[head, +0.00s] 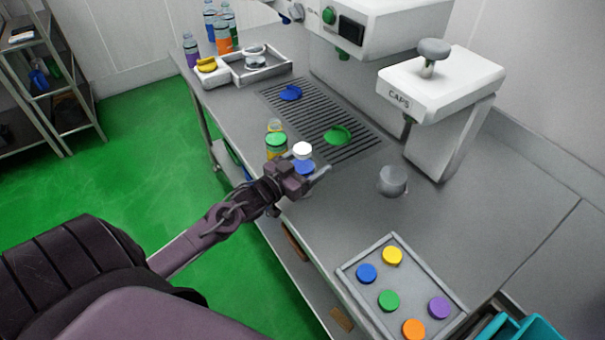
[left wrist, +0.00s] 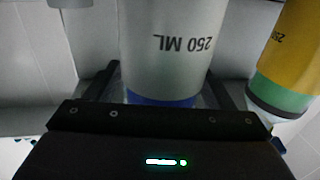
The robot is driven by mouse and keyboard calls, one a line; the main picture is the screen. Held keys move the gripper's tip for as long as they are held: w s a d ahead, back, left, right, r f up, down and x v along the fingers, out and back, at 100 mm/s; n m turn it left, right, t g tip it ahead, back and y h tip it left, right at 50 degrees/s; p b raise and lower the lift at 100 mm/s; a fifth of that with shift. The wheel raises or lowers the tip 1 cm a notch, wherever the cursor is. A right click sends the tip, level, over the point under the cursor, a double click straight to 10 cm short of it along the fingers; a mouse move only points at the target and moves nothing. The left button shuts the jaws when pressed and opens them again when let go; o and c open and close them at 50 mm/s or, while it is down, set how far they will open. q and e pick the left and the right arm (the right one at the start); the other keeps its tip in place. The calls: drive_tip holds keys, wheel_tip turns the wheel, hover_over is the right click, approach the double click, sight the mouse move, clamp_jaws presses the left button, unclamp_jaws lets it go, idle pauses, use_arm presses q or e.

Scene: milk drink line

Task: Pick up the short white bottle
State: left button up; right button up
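The short white bottle (left wrist: 165,50), marked 250 ML, has a blue cap (head: 303,167). In the left wrist view it appears upside down between my left fingers. My left gripper (head: 308,168) is at the front edge of the counter, with its fingers on either side of the bottle. The fingers look open, with a small gap showing beside the cap in the head view; contact is hard to judge. The gripper hides most of the bottle in the head view. My right gripper is in neither view.
A yellow bottle with a green cap (head: 276,142) stands close beside, also in the left wrist view (left wrist: 290,55). A white-topped item (head: 302,149) is just behind. A grey cylinder (head: 393,180) and a cap tray (head: 457,298) are to the right.

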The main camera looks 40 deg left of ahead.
use_arm(q)
drive_tip(key=c, duration=1.1)
drive_tip(key=shift+r, duration=0.1)
